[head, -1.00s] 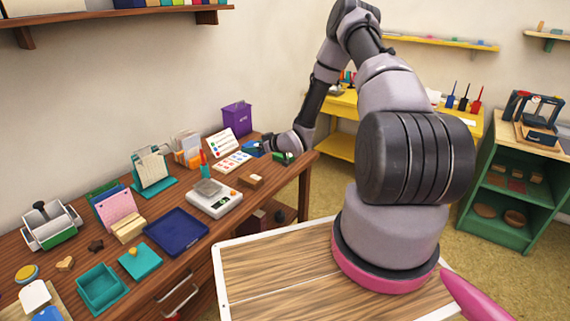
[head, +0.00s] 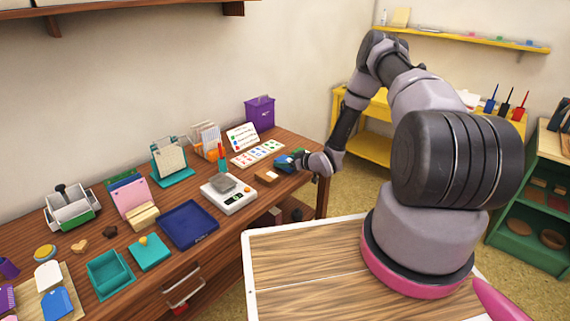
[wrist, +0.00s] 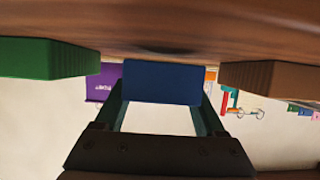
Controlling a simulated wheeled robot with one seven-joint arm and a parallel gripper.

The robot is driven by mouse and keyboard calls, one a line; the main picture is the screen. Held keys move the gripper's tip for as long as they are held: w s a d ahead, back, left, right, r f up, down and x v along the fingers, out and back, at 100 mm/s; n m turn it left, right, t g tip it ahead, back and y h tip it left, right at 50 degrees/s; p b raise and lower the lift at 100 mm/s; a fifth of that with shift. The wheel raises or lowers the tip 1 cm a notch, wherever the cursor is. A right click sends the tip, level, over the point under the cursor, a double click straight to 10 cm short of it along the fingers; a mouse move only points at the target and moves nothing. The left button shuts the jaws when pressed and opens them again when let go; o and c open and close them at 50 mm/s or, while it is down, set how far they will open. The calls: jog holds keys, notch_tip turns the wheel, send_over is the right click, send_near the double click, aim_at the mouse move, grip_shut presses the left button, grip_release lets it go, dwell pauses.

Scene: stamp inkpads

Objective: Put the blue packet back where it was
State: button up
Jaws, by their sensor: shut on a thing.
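The blue packet (wrist: 162,82) is a small dark-blue block between my gripper's fingers (wrist: 162,93) in the wrist view. My gripper is shut on it. In the head view the packet (head: 284,163) shows at the far right end of the wooden desk, partly covered by my gripper (head: 297,163). It is at or just above the desk top; I cannot tell whether it touches. A green block (wrist: 45,60) sits on one side of it and a brown block (wrist: 265,82) on the other, with gaps between. The brown block (head: 267,176) also shows in the head view.
A purple box (head: 260,112), a card with coloured marks (head: 258,152) and a white scale (head: 228,196) stand nearby on the desk. A blue tray (head: 188,224) lies farther left. The desk's right edge is close to my gripper.

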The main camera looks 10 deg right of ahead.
jog(key=shift+f, duration=0.4)
jog(key=shift+f, duration=0.15)
jog(key=o, duration=1.5)
